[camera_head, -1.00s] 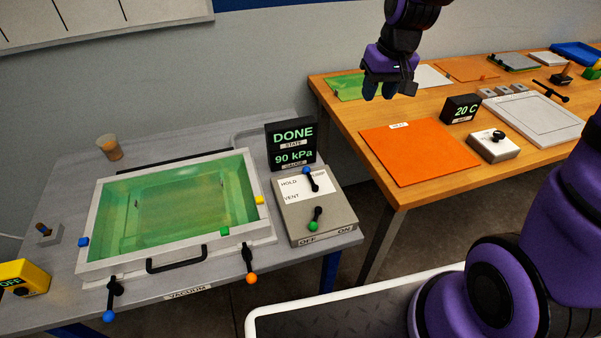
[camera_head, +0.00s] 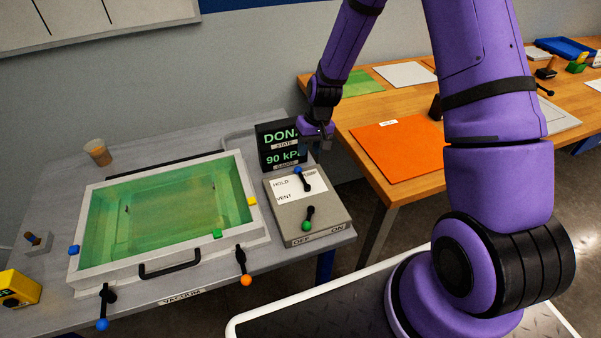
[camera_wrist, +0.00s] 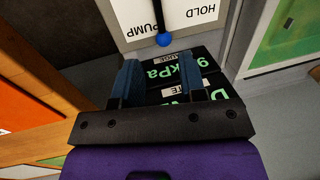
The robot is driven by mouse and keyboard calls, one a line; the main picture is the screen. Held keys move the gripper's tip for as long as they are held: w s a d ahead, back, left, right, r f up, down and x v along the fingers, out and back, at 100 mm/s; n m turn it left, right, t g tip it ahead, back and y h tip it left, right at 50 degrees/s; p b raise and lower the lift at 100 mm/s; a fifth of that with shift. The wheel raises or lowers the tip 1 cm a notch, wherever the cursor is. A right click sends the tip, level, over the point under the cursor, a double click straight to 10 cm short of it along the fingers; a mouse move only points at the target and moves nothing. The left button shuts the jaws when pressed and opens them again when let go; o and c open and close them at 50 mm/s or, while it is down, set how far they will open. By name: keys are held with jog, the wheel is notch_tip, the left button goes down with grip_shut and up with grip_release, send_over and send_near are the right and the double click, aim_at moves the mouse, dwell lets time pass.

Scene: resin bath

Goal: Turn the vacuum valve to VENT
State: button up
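The vacuum valve is a black lever with a blue knob (camera_head: 303,180) on the grey control box (camera_head: 330,218). Its knob end points toward the display, beside the PUMP label; HOLD is to its left and VENT lower left. In the wrist view the blue knob (camera_wrist: 164,40) shows beyond my fingertips, next to PUMP. My gripper (camera_head: 318,146) is above the back of the box, in front of the display's right edge. In the wrist view my gripper (camera_wrist: 159,64) is open, with nothing between its fingers and apart from the lever.
The display (camera_head: 280,146) reads DONE and 90 kPa, partly hidden by my gripper. A green-tipped lever (camera_head: 308,219) sits on the box near OFF and ON. The green-filled vacuum tray (camera_head: 165,208) is to the left, the wooden table with an orange mat (camera_head: 398,147) to the right.

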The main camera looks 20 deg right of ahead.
aim_at(302, 176)
jog(key=f, duration=0.3)
jog(key=a+f, duration=0.1)
jog(key=f, duration=0.2)
jog(key=a+f, duration=0.1)
jog(key=f, duration=0.2)
jog(key=shift+f, duration=0.4)
grip_shut()
